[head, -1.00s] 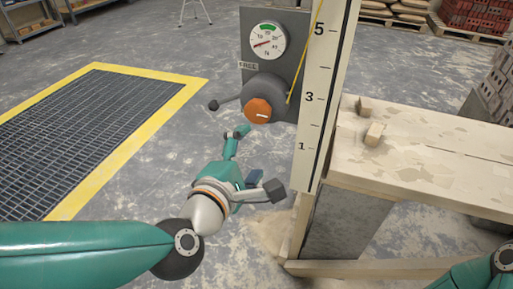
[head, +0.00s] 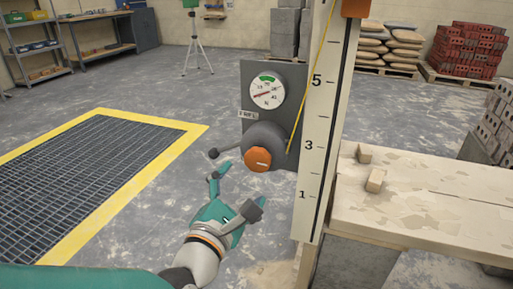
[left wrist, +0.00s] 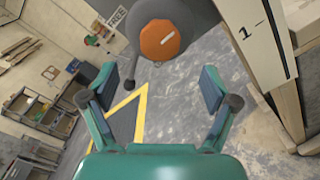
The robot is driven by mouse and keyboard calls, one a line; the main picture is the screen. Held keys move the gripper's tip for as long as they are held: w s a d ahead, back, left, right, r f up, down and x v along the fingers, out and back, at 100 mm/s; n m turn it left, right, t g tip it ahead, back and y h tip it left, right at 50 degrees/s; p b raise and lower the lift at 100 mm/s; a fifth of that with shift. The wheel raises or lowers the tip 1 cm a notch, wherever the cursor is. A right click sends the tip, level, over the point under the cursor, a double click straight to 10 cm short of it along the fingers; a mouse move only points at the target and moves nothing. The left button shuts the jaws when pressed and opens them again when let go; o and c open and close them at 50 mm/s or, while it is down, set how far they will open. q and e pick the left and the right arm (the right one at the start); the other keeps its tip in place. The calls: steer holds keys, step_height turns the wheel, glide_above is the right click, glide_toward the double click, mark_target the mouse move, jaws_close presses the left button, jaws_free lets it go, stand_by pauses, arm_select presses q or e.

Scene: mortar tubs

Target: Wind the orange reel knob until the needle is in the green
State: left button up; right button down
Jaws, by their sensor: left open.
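The orange reel knob (head: 257,159) with a white mark sits on the front of a grey drum (head: 266,137), below a round gauge (head: 268,91). The red needle points left and slightly down, outside the green band at the dial's top. My left gripper (head: 240,187) is open and empty, just below and in front of the knob, apart from it. In the left wrist view the knob (left wrist: 160,40) lies beyond the gap between the spread fingers, roughly centred. My right gripper is not in view.
A lever with a dark ball (head: 214,153) sticks out left of the drum, near a FREE label (head: 248,115). A yellow line (head: 311,75) runs up beside the white numbered post (head: 314,150). A bench (head: 430,200) with two small blocks stands at right.

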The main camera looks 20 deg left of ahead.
mark_target(256, 163)
arm_select(q)
steer(key=w, duration=0.9)
steer(key=shift+w+d+b, duration=0.15)
steer(key=shift+w+b, duration=0.15)
steer(key=shift+b, duration=0.05)
steer(key=c, duration=1.2)
steer(key=shift+f, duration=0.1)
steer(key=shift+m, duration=0.3)
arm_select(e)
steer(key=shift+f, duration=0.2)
